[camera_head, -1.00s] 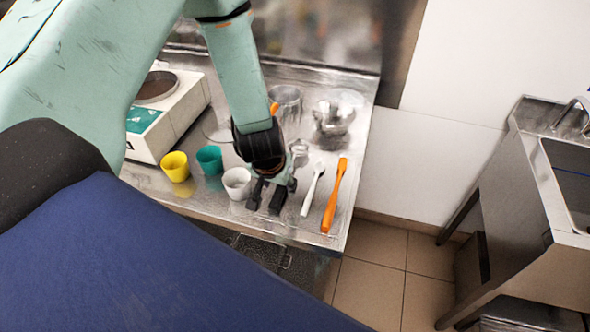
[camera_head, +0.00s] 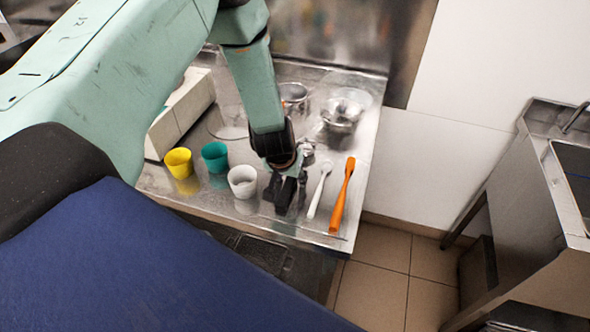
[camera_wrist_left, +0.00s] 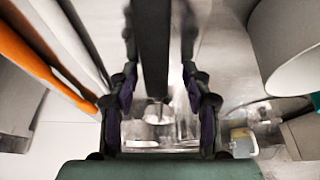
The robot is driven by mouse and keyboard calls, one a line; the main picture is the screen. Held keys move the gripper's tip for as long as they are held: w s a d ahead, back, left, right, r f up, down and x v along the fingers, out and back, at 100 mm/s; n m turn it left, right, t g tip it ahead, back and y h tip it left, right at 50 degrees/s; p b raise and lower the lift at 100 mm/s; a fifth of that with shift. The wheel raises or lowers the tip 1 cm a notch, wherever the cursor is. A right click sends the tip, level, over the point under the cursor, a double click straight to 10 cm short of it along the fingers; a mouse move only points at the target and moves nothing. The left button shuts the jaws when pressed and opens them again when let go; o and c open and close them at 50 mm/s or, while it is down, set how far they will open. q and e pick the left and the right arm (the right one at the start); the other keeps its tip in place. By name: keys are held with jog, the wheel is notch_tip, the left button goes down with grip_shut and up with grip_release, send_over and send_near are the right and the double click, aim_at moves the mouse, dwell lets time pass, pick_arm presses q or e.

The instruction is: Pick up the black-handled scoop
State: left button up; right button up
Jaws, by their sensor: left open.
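The black-handled scoop lies on the steel table, between the white cup and the white spatula. Its black handle (camera_head: 284,202) shows just below my left gripper (camera_head: 287,186) in the head view; my wrist hides much of the scoop. In the left wrist view, the black handle (camera_wrist_left: 153,45) runs lengthwise between the two fingers of my left gripper (camera_wrist_left: 162,88). The fingers are open, one on each side of the handle, with gaps visible. My right gripper is not in view.
A white cup (camera_head: 242,182) stands close left of my gripper, with green (camera_head: 215,157) and yellow (camera_head: 178,163) cups beyond. A white spatula (camera_head: 318,190) and an orange one (camera_head: 342,195) lie close right. Metal bowls (camera_head: 342,114) stand behind. A sink (camera_head: 570,190) is far right.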

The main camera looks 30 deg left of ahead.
pick_arm(q)
jog(key=shift+d+r, duration=0.1)
jog(key=shift+d, duration=0.05)
jog(key=shift+c, duration=0.2)
jog(key=shift+d, duration=0.15)
jog(key=c, duration=0.3)
jog(key=shift+a, duration=0.25)
jog(key=c, duration=0.6)
jog(key=shift+d, duration=0.2)
grip_shut()
jog(key=shift+w, duration=0.1)
